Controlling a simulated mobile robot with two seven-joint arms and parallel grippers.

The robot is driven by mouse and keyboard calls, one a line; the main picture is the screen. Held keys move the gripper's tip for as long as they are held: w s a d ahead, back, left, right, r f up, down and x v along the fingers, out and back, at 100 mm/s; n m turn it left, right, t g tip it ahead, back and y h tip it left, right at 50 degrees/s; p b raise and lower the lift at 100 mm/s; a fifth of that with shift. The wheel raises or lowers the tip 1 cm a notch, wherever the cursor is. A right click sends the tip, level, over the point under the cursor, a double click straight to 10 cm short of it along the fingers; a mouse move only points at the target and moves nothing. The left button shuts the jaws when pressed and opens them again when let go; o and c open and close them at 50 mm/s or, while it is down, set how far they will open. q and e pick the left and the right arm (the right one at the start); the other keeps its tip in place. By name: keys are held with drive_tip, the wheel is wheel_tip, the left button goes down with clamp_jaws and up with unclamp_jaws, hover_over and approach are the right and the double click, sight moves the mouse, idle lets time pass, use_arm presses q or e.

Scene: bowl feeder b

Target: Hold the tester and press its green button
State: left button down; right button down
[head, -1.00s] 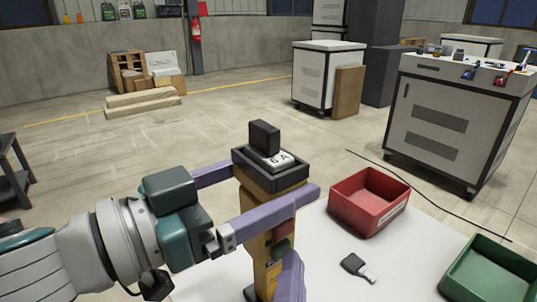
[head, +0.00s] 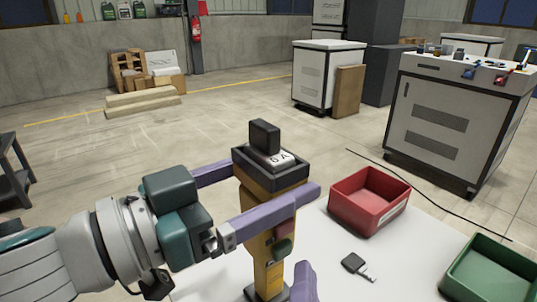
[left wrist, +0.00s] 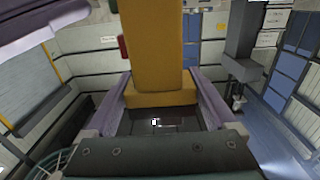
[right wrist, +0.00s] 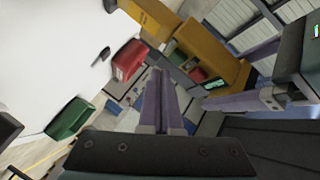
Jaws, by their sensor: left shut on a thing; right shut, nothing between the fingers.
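The tester (head: 258,243) is a yellow upright body with a black top, standing at the white table's near edge. My left gripper (head: 262,190) is shut on it just below the top, one purple finger on each side. It fills the middle of the left wrist view (left wrist: 157,50). A red button (head: 284,230) sits above the green button (head: 282,249) on its right side. The buttons also show in the right wrist view, red (right wrist: 198,75) and green (right wrist: 178,57). My right gripper (head: 304,272) is shut and empty, just below and right of the green button, apart from it.
A red bin (head: 338,212) and a green bin (head: 462,268) stand on the white table (head: 320,270). A small dark-handled piece with a light tip (head: 352,263) lies between them and the tester. White cabinets stand on the floor behind.

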drive_tip(key=s+d, duration=0.1)
drive_tip(key=s, duration=0.1)
drive_tip(key=s+d, duration=0.2)
drive_tip(key=shift+s+d, duration=0.1)
drive_tip(key=shift+s, duration=0.05)
use_arm(q)
unclamp_jaws()
drive_tip(key=p+v, duration=0.1)
drive_tip(key=v, duration=1.9)
drive_tip(key=shift+p, duration=0.4)
use_arm(e)
drive_tip(key=shift+r, duration=0.85)
